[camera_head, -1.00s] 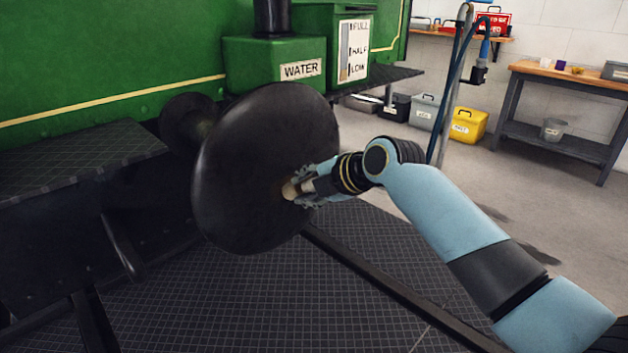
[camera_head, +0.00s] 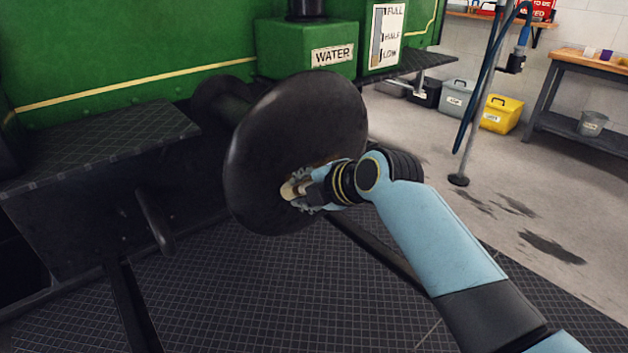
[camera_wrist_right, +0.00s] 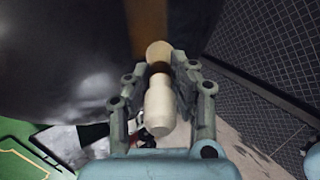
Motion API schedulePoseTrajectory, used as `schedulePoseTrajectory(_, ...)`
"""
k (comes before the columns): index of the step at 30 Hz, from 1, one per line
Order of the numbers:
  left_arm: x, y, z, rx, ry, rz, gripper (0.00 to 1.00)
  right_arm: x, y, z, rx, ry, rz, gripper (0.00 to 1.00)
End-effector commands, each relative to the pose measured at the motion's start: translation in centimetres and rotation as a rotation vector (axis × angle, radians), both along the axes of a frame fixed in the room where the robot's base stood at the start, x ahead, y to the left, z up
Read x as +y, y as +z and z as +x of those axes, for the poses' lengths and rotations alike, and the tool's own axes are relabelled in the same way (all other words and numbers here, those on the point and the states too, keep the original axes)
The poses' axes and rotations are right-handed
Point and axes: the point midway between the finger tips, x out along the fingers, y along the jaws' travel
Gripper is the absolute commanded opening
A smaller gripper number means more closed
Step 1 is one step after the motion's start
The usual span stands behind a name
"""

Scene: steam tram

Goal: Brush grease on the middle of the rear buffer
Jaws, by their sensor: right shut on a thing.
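The rear buffer (camera_head: 275,125) is a large dark round disc in the middle of the head view, in front of the green tram. My right gripper (camera_head: 300,190) is at the lower middle of its face, shut on the brush (camera_head: 290,191). The brush's pale handle (camera_wrist_right: 160,105) stands between the fingers in the right wrist view. Its tan end lies close to the dark buffer face (camera_wrist_right: 60,60); I cannot tell whether the bristles touch. A brown streak (camera_wrist_right: 147,18) shows on the face beyond the brush. My left gripper is not in view.
The green water tank (camera_head: 285,45) stands behind the buffer. A dark step (camera_head: 100,150) lies to the left, above the grid floor (camera_head: 240,290). A hose stand (camera_head: 470,140), a yellow box (camera_head: 502,114) and a workbench (camera_head: 590,75) are at the right.

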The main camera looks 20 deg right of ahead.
Motion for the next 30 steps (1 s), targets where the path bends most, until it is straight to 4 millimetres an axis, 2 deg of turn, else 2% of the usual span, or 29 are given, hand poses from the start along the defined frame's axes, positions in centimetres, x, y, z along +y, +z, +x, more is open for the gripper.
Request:
schedulePoseTrajectory(5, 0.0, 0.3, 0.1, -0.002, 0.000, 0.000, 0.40, 0.4, 0.4, 0.0, -0.003, -0.001, 0.002, 0.00)
schedulePoseTrajectory(14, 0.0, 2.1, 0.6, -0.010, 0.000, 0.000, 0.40, 0.2, 2.2, -0.2, -0.005, -0.001, 0.001, 0.00)
schedulePoseTrajectory(24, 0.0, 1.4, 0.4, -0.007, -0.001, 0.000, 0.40, -2.6, 1.8, 0.8, -0.003, 0.000, -0.003, 0.00)
schedulePoseTrajectory(30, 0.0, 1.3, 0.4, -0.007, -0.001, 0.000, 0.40, -3.4, 1.8, 1.1, -0.002, -0.001, 0.000, 0.00)
